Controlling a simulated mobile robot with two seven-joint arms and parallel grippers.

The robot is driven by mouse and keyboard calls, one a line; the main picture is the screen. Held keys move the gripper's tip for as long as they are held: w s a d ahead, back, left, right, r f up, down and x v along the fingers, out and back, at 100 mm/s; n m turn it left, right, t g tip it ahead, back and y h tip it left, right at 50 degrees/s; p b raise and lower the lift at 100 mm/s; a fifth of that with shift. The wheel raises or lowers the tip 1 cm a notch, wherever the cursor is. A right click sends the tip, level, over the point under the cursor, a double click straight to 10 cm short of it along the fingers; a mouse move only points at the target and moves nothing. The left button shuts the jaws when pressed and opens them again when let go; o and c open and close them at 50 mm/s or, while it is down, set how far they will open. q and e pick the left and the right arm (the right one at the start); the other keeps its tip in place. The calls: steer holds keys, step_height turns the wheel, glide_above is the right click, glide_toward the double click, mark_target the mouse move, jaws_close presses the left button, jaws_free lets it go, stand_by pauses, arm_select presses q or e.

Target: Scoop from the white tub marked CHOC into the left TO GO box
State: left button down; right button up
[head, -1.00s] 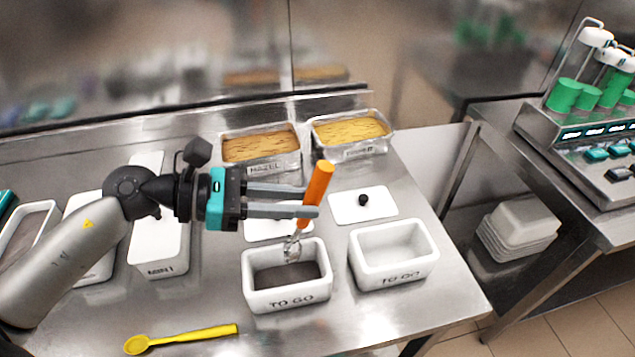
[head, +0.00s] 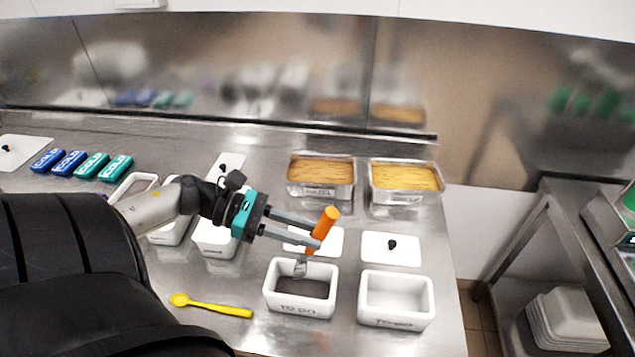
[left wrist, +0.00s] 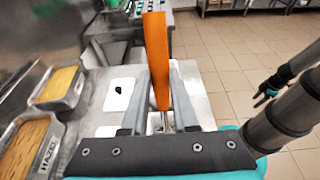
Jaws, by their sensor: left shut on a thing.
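My left gripper (head: 318,238) is shut on the orange-handled scoop (head: 325,225). The handle also shows upright between the fingers in the left wrist view (left wrist: 157,60). The scoop's metal head (head: 300,268) is at the back rim of the left TO GO box (head: 300,311); I cannot tell whether it touches. That box holds a dark brown layer. The right TO GO box (head: 396,316) looks empty. White tubs (head: 215,240) stand behind my left arm, partly hidden; no CHOC mark is readable. My right gripper (left wrist: 264,95) is small in the left wrist view; its opening is unclear.
A yellow spoon (head: 212,306) lies in front of the tubs. Two metal pans, HAZEL (head: 321,193) and a yellow-filled one (head: 405,199), stand at the back. A white lid with a black knob (head: 391,248) lies behind the right box. Several COLD packs (head: 92,165) lie far left.

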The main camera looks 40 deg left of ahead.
mark_target(324, 238)
arm_select(q)
steer(key=shift+w+d+r+p, duration=0.1)
steer(key=shift+d+p, duration=0.1)
steer(key=shift+p, duration=0.1)
steer(key=shift+w+d+f+g+y+p, duration=0.2)
steer(key=shift+w+d+g+y+p, duration=0.15)
steer(key=shift+d+y+p, duration=0.15)
steer(key=shift+w+d+f+g+y+p, duration=0.2)
steer(key=shift+d+g+y+p, duration=0.2)
steer(key=shift+y+p, duration=0.15)
steer(key=shift+w+d+f+y, duration=0.1)
steer(key=shift+w+d+y, duration=0.1)
steer(key=shift+y, duration=0.15)
steer(key=w+d+f+g+y+b, duration=0.3)
steer(key=d+f+g+y+b, duration=0.1)
steer(key=y, duration=0.4)
steer(key=shift+w+d+f+g+b, duration=0.3)
steer(key=shift+d+g+b, duration=0.45)
steer(key=shift+b, duration=0.5)
